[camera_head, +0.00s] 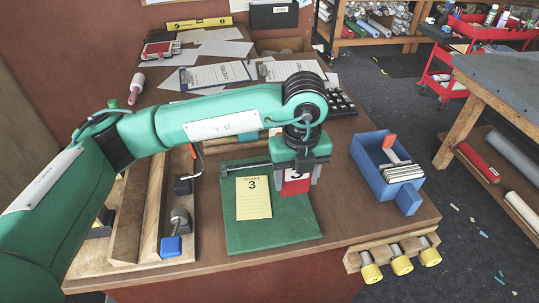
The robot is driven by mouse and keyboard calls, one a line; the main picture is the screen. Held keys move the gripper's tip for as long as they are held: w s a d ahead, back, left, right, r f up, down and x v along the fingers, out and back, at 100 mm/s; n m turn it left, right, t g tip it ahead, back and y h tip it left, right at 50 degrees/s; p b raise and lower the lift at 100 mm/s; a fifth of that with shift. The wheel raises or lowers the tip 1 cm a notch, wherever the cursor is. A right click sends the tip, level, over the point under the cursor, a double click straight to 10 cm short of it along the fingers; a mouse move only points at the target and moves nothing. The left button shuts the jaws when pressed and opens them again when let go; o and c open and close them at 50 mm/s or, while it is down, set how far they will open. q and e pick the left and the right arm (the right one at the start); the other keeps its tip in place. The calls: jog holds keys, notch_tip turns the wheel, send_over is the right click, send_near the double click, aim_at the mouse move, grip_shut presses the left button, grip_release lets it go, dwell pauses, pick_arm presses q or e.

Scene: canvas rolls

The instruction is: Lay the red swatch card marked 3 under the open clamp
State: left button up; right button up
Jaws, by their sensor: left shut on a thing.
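My left gripper (296,178) reaches in from the left and points down over the right part of a green board (265,238). It is shut on the red swatch card marked 3 (297,186), which hangs below the fingers with its red and white face partly hidden by them. A yellow ticket marked 3 (253,198) lies on the board, left of the card. A thin metal bar (248,168) crosses the board's back part.
A blue bin (368,168) with several cards stands right of the board. Wooden rails (130,215) lie to the left. Yellow-ended rollers (402,265) jut from the table's front right edge. Clipboards (215,75) and papers cover the back.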

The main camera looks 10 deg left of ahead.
pick_arm(q)
jog(key=shift+w+a+f+g+p, duration=0.1)
jog(key=shift+w+f+g+p, duration=0.1)
jog(key=shift+f+g, duration=0.25)
jog(key=shift+w+f+g+p, duration=0.15)
jog(key=shift+f+g, duration=0.1)
jog(key=shift+f, duration=0.3)
jog(key=f, duration=0.1)
jog(key=f+g+b, duration=0.1)
jog(key=f, duration=0.1)
jog(key=w+f+g+h, duration=0.1)
jog(key=f, duration=0.1)
jog(key=shift+a+f+b, duration=0.15)
jog(key=shift+a+b, duration=0.05)
jog(key=shift+b, duration=0.15)
jog(key=shift+f+b, duration=0.95)
jog(key=shift+f, duration=0.35)
jog(key=o, duration=1)
jog(key=shift+o, duration=0.2)
